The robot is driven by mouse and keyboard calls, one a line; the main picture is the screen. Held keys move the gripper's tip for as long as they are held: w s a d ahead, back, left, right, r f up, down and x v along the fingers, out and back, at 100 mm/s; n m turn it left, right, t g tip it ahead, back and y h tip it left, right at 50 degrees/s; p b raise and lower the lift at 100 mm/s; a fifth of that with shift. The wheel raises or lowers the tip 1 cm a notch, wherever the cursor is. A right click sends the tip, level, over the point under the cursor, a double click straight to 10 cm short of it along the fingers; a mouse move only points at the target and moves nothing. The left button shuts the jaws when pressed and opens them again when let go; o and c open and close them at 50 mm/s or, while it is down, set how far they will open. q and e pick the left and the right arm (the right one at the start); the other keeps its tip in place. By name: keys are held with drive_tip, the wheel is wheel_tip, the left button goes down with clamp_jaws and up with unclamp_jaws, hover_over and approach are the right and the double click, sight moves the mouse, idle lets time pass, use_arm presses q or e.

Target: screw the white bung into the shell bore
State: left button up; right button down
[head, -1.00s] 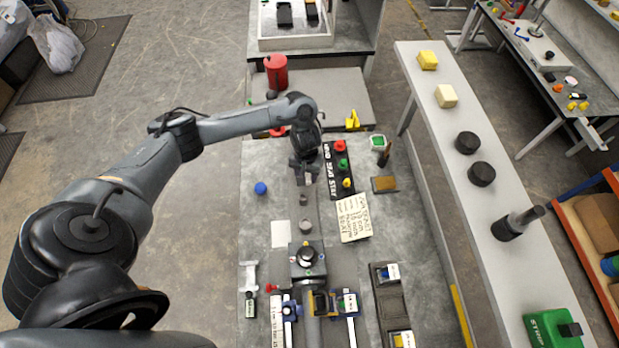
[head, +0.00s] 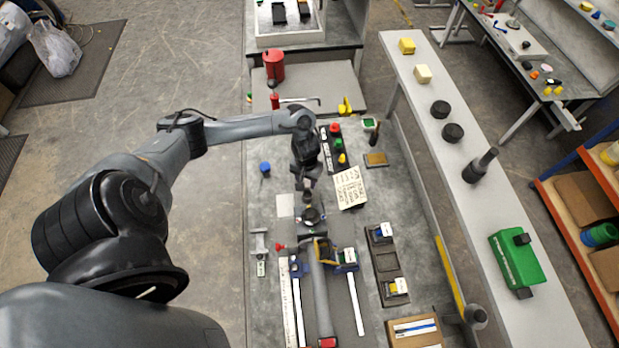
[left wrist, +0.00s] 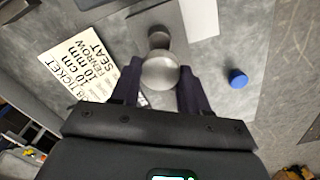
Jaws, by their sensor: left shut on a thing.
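I cannot tell whether the two touch, and the bore's opening is hidden. My right gripper is not in view.
A paper ticket (head: 350,187) lies right of the gripper, and a blue cap (head: 265,168) stands to the left. Coloured knobs (head: 337,143) stand behind. A dark tray (head: 386,263) is at the right. A white sheet (head: 285,205) lies flat beside the fitting.

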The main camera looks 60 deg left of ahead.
sight(307, 186)
use_arm(q)
drive_tip(key=shift+r+p, duration=0.1)
drive_tip(key=shift+p, duration=0.2)
drive_tip(key=shift+r+p, duration=0.1)
drive_tip(key=shift+p, duration=0.45)
wheel_tip(307, 186, down, 3)
drive_tip(key=shift+r+b, duration=0.15)
drive_tip(key=shift+b, duration=0.6)
drive_tip(key=shift+f+b, duration=0.5)
drive_tip(key=shift+f, duration=0.7)
drive_tip(key=shift+p, duration=0.35)
drive_tip(key=shift+p, duration=0.6)
